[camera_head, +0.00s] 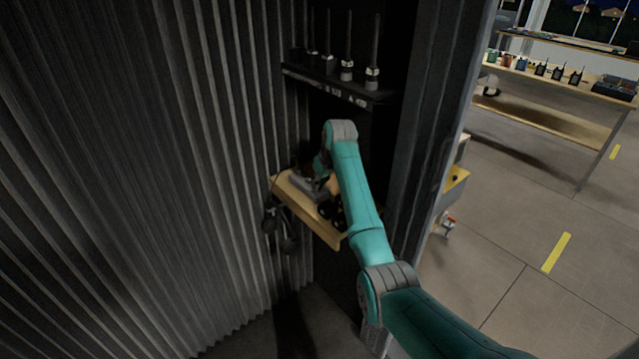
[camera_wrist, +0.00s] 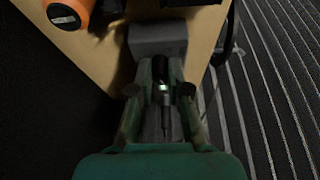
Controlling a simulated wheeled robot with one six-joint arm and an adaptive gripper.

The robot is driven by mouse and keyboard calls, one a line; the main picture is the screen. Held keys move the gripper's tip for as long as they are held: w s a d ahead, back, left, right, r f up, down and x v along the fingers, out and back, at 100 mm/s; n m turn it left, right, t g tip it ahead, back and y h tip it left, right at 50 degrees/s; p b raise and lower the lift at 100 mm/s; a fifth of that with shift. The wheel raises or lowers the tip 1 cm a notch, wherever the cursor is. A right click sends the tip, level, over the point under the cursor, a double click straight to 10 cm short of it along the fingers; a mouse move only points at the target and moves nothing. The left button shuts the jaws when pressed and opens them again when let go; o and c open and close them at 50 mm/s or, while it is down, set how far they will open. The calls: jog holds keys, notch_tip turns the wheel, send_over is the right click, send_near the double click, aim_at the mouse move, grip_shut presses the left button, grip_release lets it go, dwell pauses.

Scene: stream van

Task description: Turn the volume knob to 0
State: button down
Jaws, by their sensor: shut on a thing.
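A grey box-shaped device (camera_wrist: 158,38) sits on a small wooden shelf (camera_head: 318,226); in the head view the device (camera_head: 309,186) is partly behind my arm. My gripper (camera_wrist: 162,78) is at the near face of the device, its two fingers closed around a small dark part, which I take for the volume knob (camera_wrist: 161,98). A small bright greenish spot shows between the fingers. The knob's markings and pointer are hidden, so its setting cannot be read. In the head view my gripper is mostly hidden by my arm.
An orange and black object (camera_wrist: 70,12) lies on the shelf beside the device. Headphones (camera_head: 282,228) hang by the shelf. A rack of radios with antennas (camera_head: 345,82) is above. Corrugated wall (camera_head: 150,180) closes the left side; a doorway opens at right.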

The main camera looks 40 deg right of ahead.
jog(key=n+y, duration=0.1)
jog(key=n, duration=0.1)
jog(key=n+y, duration=0.1)
jog(key=n, duration=0.2)
jog(key=shift+d+n+g, duration=0.15)
jog(key=shift+n+g, duration=0.15)
dwell(0.4)
jog(key=c, duration=1.1)
grip_release()
